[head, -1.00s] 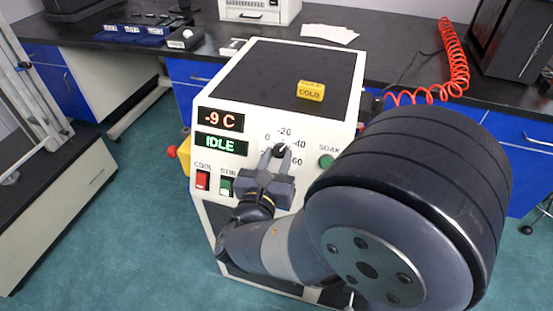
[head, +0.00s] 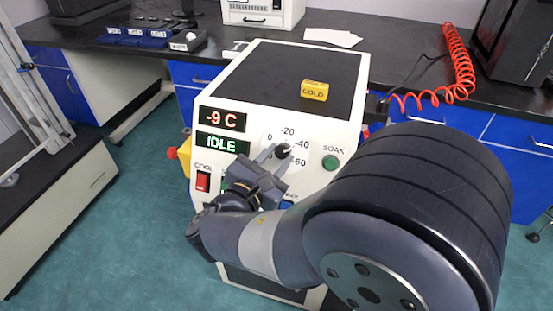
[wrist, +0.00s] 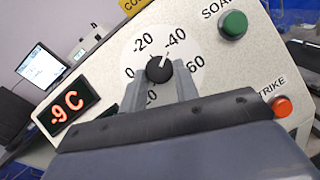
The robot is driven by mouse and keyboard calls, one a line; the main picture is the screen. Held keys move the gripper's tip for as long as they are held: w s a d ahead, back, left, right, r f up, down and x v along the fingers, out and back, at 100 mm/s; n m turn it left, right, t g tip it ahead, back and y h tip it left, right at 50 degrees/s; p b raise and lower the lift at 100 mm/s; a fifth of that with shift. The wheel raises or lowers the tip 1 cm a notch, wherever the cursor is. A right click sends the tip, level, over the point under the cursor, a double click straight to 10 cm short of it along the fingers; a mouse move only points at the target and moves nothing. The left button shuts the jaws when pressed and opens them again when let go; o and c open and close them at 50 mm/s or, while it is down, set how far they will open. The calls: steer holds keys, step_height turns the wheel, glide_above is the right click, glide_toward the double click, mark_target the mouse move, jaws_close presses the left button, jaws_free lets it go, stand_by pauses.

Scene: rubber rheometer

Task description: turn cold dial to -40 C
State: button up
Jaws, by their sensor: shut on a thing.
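The cold dial is a black round knob (wrist: 159,69) with a white pointer line, on a white round scale marked 0, -20, -40 and 60. In the wrist view the pointer leans up and right, at about the -40 mark (wrist: 175,37). The dial also shows in the head view (head: 283,150), partly covered by my fingers. My gripper (head: 277,156) is shut on the knob, one finger on each side, and is tilted to the right in the head view. The red display (head: 222,119) reads -9 C and the green one (head: 222,144) reads IDLE.
A green SOAK button (wrist: 233,25) is right of the dial, and a red STRIKE button (wrist: 282,107) is below it. A red COOL rocker switch (head: 203,182) is at the panel's lower left. A yellow COLD block (head: 314,91) sits on the machine's top.

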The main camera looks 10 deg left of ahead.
stand_by(0.3)
steer(key=o, duration=1)
steer(key=shift+c, duration=0.2)
steer(key=shift+s, duration=0.1)
steer(key=p+v, duration=0.1)
steer(key=v, duration=0.9)
steer(key=shift+s, duration=0.3)
steer(key=shift+w+a, duration=0.1)
steer(key=shift+w, duration=0.05)
steer(key=b+x, duration=0.1)
steer(key=x, duration=0.9)
steer(key=shift+w, duration=0.25)
